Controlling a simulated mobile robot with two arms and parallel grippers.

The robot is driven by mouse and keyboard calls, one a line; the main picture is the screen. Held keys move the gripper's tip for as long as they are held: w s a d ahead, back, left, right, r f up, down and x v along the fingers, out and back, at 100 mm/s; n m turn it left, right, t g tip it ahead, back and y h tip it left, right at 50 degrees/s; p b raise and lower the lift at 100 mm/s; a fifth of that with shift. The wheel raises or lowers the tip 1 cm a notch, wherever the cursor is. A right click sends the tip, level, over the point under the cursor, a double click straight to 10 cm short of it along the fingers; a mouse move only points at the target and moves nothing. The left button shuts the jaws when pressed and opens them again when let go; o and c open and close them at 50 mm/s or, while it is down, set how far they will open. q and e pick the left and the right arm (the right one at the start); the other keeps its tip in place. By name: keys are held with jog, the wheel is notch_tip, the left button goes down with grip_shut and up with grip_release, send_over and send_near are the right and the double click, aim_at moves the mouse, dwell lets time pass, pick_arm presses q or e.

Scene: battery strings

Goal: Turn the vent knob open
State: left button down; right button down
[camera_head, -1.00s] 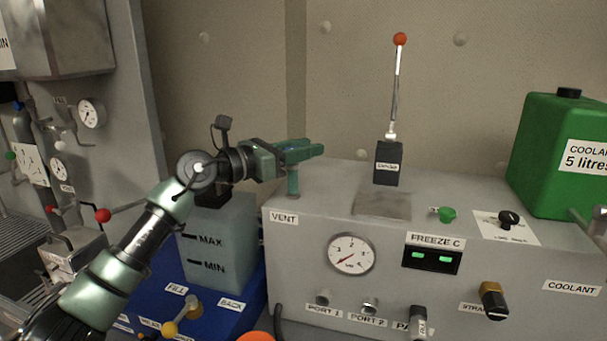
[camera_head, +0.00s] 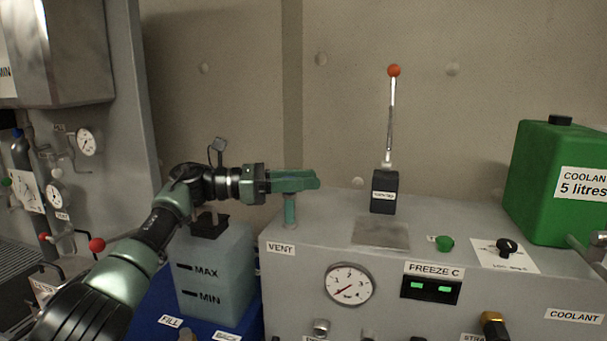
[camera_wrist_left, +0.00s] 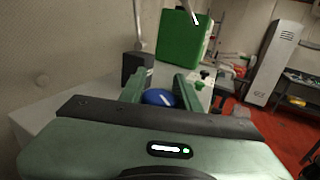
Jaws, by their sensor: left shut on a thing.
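The vent knob shows as a blue cap (camera_wrist_left: 158,97) between the fingers in the left wrist view. In the head view the cap is hidden by the fingers, and its short green-grey post (camera_head: 290,211) stands at the left end of the grey machine, above the VENT label (camera_head: 281,249). My left gripper (camera_head: 307,180) reaches in level from the left at the top of this post. Its green fingers (camera_wrist_left: 159,90) lie on both sides of the blue cap and are shut on it. My right gripper is in neither view.
A lever (camera_head: 391,120) with a red ball stands upright on a black block beyond the gripper. A green coolant canister (camera_head: 551,185) stands at the right. A translucent tank (camera_head: 217,275) is below my left wrist. The machine top (camera_head: 330,210) between post and block is clear.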

pick_arm(q)
jog(key=shift+g, duration=0.3)
jog(key=c, duration=1.1)
grip_release()
jog(key=shift+o, duration=0.2)
jog(key=shift+a+f, duration=0.1)
jog(key=shift+a, duration=0.05)
jog(key=a+b, duration=0.2)
jog(key=a, duration=0.5)
jog(key=shift+s+a, duration=0.3)
